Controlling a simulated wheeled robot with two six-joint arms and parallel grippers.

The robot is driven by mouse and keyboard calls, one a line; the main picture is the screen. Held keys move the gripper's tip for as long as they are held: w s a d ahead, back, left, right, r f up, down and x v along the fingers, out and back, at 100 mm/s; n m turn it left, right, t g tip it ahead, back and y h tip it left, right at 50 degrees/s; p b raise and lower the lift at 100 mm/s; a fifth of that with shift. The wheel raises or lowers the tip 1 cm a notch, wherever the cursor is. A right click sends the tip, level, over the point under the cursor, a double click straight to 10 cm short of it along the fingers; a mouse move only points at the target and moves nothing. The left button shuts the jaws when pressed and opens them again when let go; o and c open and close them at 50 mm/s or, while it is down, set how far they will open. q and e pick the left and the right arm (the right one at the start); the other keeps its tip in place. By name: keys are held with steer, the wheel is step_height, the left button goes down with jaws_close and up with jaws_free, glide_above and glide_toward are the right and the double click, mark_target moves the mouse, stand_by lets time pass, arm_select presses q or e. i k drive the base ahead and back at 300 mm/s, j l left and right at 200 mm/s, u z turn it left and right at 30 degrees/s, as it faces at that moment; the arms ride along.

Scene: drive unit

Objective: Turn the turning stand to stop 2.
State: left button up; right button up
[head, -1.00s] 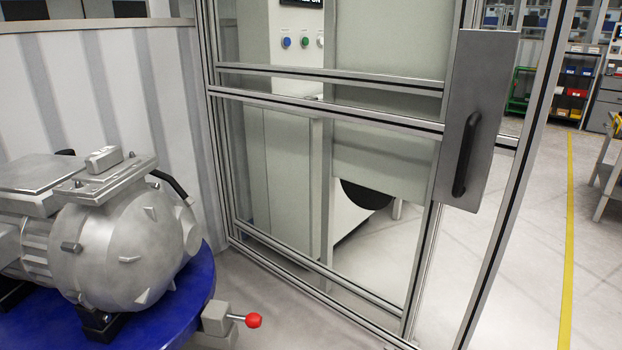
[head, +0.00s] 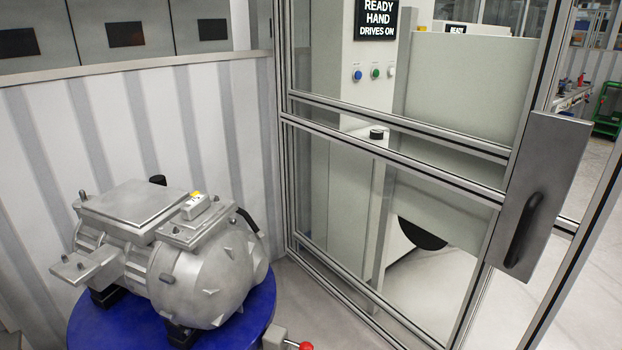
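The turning stand has a round blue top (head: 248,318) at the lower left in the head view. A grey metal drive unit (head: 205,275) sits on it on dark feet. At the stand's right front edge is a grey block (head: 274,338) with a red-knobbed lever (head: 304,346), partly cut off by the bottom of the picture. No stop numbers can be read on the stand. Neither of my grippers is in view.
A metal-framed clear guard (head: 400,150) with a grey plate and black handle (head: 525,230) stands to the right. Behind it is a cabinet with a sign reading "READY HAND DRIVES ON" (head: 377,20). A ribbed pale wall (head: 150,130) closes off the back left. Open floor shows at right.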

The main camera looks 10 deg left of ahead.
mark_target(146, 290)
steer(key=j+u, duration=0.1)
steer(key=u, duration=0.3)
steer(key=j+u, duration=0.1)
steer(key=u, duration=0.3)
steer(key=j+u, duration=0.15)
steer(key=u, duration=0.25)
